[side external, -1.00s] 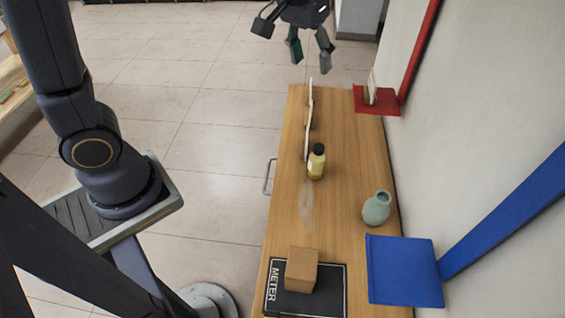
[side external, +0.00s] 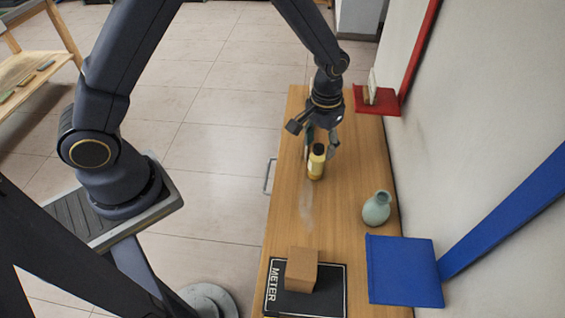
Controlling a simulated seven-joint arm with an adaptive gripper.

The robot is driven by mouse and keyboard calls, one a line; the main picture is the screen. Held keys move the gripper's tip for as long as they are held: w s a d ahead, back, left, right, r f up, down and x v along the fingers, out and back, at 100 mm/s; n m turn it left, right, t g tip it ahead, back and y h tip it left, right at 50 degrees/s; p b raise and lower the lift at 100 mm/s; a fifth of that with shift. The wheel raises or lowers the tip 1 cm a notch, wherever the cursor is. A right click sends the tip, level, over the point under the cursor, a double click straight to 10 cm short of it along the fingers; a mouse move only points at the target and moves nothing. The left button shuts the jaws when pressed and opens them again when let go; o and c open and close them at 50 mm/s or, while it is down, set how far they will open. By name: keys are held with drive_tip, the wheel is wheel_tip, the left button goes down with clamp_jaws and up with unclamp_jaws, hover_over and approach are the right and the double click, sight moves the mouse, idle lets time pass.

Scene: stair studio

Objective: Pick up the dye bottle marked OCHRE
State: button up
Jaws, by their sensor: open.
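A small yellow bottle with a black cap (side external: 316,167) stands upright on the wooden table (side external: 338,218). Its label is too small to read, so I cannot tell whether it says OCHRE. My gripper (side external: 320,150) is open and pointing down at the bottle, with its fingers apart near the cap on either side in this view. I cannot tell whether either finger touches the bottle. The bottle stands free on the table, and my gripper holds nothing. A light upright board seen earlier behind the bottle is now mostly hidden by my arm and gripper.
A pale green vase (side external: 376,208) stands right of the bottle. A brown box (side external: 301,270) sits on a black mat marked METER (side external: 333,296) at the near end. A blue shelf (side external: 403,272) and a red shelf (side external: 384,104) stick out from the right wall.

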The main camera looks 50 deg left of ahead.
sight(318, 156)
drive_tip(key=f, duration=0.5)
drive_tip(key=shift+w+a+f, duration=0.15)
drive_tip(key=shift+a+f, duration=0.05)
drive_tip(key=c, duration=1)
drive_tip(key=shift+c, duration=0.2)
